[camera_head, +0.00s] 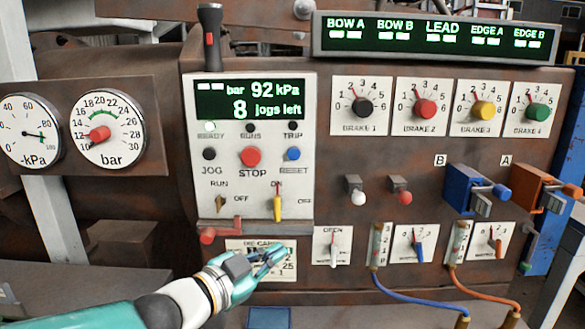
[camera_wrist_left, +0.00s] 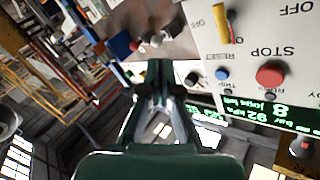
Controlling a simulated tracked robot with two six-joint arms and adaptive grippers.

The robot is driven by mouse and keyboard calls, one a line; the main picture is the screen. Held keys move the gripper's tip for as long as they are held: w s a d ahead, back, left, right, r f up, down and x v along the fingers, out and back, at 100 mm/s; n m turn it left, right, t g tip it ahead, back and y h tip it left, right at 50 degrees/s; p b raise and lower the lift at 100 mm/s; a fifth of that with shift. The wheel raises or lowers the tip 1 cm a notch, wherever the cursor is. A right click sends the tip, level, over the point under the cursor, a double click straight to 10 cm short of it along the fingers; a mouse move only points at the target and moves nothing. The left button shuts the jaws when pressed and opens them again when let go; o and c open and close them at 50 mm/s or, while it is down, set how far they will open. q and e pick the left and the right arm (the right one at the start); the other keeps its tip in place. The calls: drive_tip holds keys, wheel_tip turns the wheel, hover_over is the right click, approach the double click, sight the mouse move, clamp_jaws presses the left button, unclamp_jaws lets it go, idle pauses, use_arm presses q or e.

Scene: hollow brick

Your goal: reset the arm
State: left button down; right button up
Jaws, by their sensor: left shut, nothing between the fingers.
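My left gripper (camera_head: 268,262) is shut and empty in the head view, in front of the white die card plate at the bottom of the panel, partly covering it. My left arm comes in from the lower left. Above it is the control box (camera_head: 305,150) with its lit display (camera_head: 250,100) reading 92 kPa and 8 jogs left. In the left wrist view my gripper (camera_wrist_left: 158,90) shows from behind, with the red STOP button (camera_wrist_left: 270,75) and the yellow switch (camera_wrist_left: 222,22) to its right. My right gripper is not in view.
A red-handled lever (camera_head: 208,235) sticks out just above my left arm. Blue (camera_head: 410,300) and orange (camera_head: 490,290) hoses run along the lower right. Blue and orange valve blocks (camera_head: 465,187) project at the right. Two gauges (camera_head: 107,128) are at the left.

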use_arm(q)
drive_tip(key=s+a+f+n+g+y, duration=0.2)
drive_tip(key=f+n, duration=0.1)
drive_tip(key=f, duration=0.9)
drive_tip(key=s+a+f+n+g+y+p, duration=0.1)
drive_tip(key=a+f+n+g, duration=0.1)
drive_tip(key=f, duration=0.9)
drive_tip(key=s+a+f+n+g+y, duration=0.2)
drive_tip(key=a+f+n, duration=0.1)
drive_tip(key=f, duration=0.9)
drive_tip(key=s+a+f+n+g, duration=0.1)
drive_tip(key=s+f+n+g, duration=0.2)
drive_tip(key=s+f, duration=0.4)
drive_tip(key=s+f+n+g+y, duration=0.1)
drive_tip(key=s+f+n+g, duration=0.2)
drive_tip(key=s+f, duration=0.4)
drive_tip(key=s+n, duration=0.1)
drive_tip(key=s, duration=0.6)
drive_tip(key=shift+a+f+n+y, duration=0.15)
drive_tip(key=shift+a+n+y, duration=0.15)
drive_tip(key=shift+a+n, duration=0.1)
